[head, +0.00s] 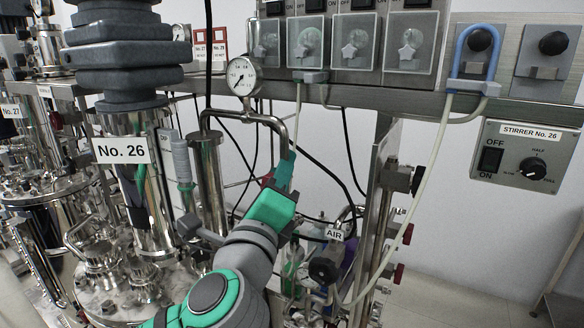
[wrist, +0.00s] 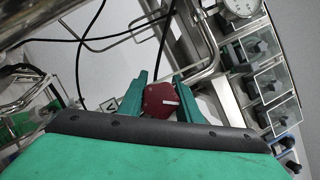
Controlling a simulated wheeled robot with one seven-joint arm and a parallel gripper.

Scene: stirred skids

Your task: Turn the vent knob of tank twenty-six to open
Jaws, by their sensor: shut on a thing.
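Tank twenty-six is the steel vessel with the white "No. 26" label (head: 121,150), at the left in the head view. My gripper (head: 287,168) is to the right of that label, among the pipes below the pressure gauge. In the wrist view my gripper (wrist: 161,78) has its two green fingers on either side of a dark red knob (wrist: 160,101) and is shut on it. A short white mark on the knob's face points sideways, roughly to the right. In the head view the knob is mostly hidden by the gripper. No open or closed lettering for it is readable.
A pressure gauge (head: 241,76) and bent steel pipe stand just above my gripper. Black cables hang behind it. An "AIR" valve (head: 324,269) is to the lower right. A "STIRRER No. 26" box (head: 527,156) hangs at the right. Clear floor shows at lower right.

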